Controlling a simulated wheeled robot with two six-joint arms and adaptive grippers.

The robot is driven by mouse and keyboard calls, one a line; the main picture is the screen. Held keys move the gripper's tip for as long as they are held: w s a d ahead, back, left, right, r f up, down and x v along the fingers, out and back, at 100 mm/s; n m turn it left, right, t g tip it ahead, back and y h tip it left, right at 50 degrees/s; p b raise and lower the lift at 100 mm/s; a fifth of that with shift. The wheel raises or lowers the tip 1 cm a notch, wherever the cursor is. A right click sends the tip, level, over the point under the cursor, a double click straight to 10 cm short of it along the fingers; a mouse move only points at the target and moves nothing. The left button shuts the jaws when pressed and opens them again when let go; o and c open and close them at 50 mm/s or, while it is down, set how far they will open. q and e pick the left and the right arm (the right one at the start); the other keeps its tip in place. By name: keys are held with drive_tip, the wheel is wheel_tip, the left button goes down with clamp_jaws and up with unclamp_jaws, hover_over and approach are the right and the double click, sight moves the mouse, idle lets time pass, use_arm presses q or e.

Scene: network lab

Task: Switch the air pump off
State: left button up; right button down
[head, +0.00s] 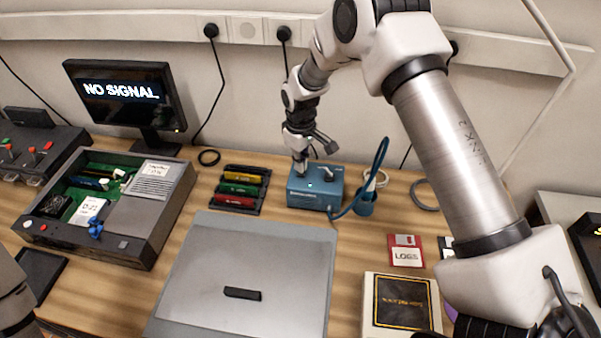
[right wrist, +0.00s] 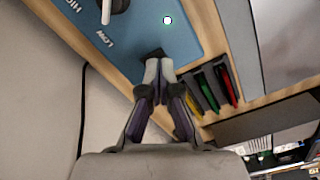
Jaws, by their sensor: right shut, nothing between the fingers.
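My right gripper (head: 300,173) is shut and empty, pointing down at the pump's left top. In the right wrist view its fingertips (right wrist: 158,66) are at the black part, partly covering it; I cannot tell whether they touch. My left gripper is not seen.
A blue cup (head: 365,207) and blue hose stand right of the pump. A rack of coloured modules (head: 239,188) is at its left. A grey mat (head: 210,275) lies in front. An open device case (head: 150,215) and a monitor (head: 125,95) are further left.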

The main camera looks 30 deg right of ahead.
drive_tip(key=shift+f+b, duration=0.5)
drive_tip(key=shift+f, duration=0.55)
drive_tip(key=shift+r, duration=0.1)
wheel_tip(320, 180, up, 7)
drive_tip(key=p, duration=0.5)
drive_tip(key=shift+p, duration=0.4)
